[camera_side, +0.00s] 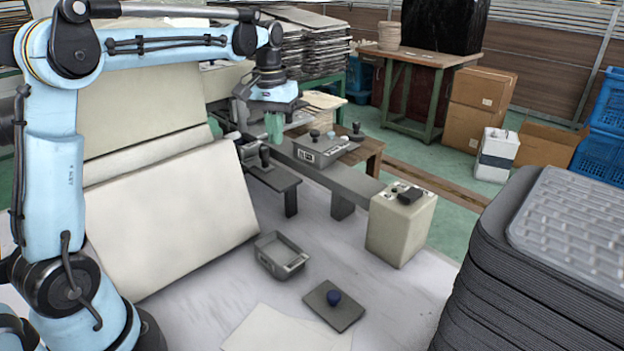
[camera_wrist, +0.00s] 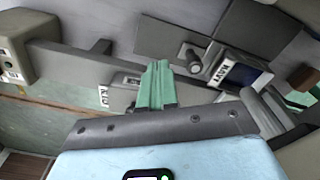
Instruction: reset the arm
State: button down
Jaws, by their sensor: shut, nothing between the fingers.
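My gripper (camera_side: 274,128) is at the end of my light blue arm, at upper centre in the side view. Its green fingers point down and are together, with nothing between them. In the wrist view the green fingers (camera_wrist: 157,85) are pressed side by side at the centre. In the side view my gripper shows in front of or above the grey bench (camera_side: 345,178); its exact height is hard to tell. It appears clear of the objects there.
A grey control box (camera_side: 320,148) sits on the bench, and a beige box (camera_side: 400,223) stands at its right end. Stacked dark trays (camera_side: 520,270) fill the right.

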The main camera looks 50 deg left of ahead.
jog(key=s+d+f+m+t, duration=0.2)
jog(key=s+d+t, duration=0.1)
jog(key=s+d, duration=0.3)
jog(key=s+d+f+m+t, duration=0.2)
jog(key=s+d+m+t, duration=0.1)
jog(key=s+d, duration=0.4)
jog(key=shift+s+f+m+t, duration=0.25)
jog(key=shift+s+m+t, duration=0.05)
jog(key=shift+s, duration=0.5)
